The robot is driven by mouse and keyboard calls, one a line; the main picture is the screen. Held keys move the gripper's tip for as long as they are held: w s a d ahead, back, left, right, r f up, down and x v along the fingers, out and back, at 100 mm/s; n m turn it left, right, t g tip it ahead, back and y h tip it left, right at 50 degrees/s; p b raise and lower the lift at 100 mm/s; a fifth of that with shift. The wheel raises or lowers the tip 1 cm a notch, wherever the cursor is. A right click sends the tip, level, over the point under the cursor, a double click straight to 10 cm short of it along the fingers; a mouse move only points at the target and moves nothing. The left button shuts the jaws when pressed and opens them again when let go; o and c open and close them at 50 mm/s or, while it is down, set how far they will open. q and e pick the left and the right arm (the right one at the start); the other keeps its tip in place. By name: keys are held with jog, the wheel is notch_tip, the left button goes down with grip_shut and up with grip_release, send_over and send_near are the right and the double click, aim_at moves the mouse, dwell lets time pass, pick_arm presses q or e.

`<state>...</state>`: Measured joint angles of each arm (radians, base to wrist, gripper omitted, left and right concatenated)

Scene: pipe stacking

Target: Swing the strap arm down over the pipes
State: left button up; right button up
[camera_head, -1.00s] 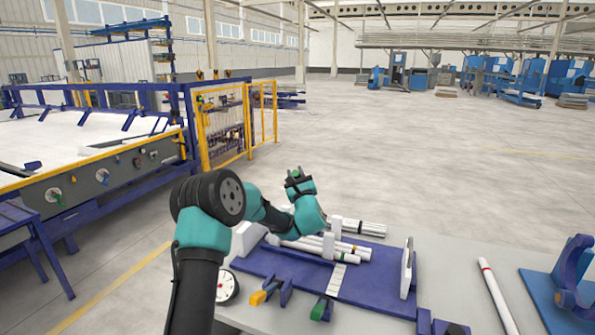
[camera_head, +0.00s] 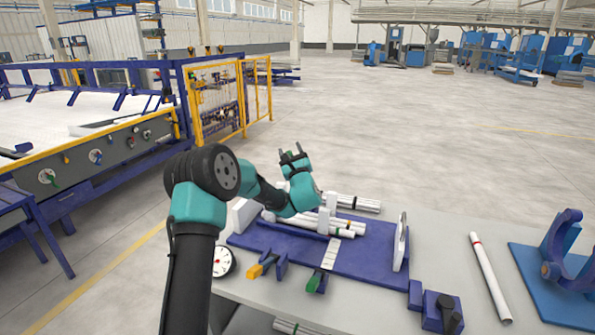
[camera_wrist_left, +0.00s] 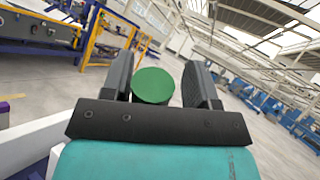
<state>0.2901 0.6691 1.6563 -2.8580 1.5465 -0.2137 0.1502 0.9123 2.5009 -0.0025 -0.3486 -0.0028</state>
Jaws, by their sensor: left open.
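Several white pipes (camera_head: 345,229) lie bunched in the blue cradle base (camera_head: 378,262), between a white end block (camera_head: 245,214) and an upright white plate (camera_head: 401,243). My left gripper (camera_head: 291,153) is above and behind the pipes, fingers pointing up. It is open. In the left wrist view, a round green knob end (camera_wrist_left: 153,85) stands between the two fingers, with a gap to the right finger; contact at the left cannot be told. I cannot make out the strap arm itself; my forearm and wrist hide part of the pipes and the cradle's back. My right gripper is not in view.
Yellow-tipped (camera_head: 258,270) and green-tipped (camera_head: 316,281) levers stand at the base's front edge. A dial gauge (camera_head: 222,262) is at left. A loose red-banded pipe (camera_head: 489,277) and a blue stand (camera_head: 560,262) are at right. A box with a black lever (camera_head: 441,313) is front right.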

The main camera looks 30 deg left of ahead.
pick_arm(q)
jog(key=v, duration=1.7)
jog(key=shift+a, duration=0.1)
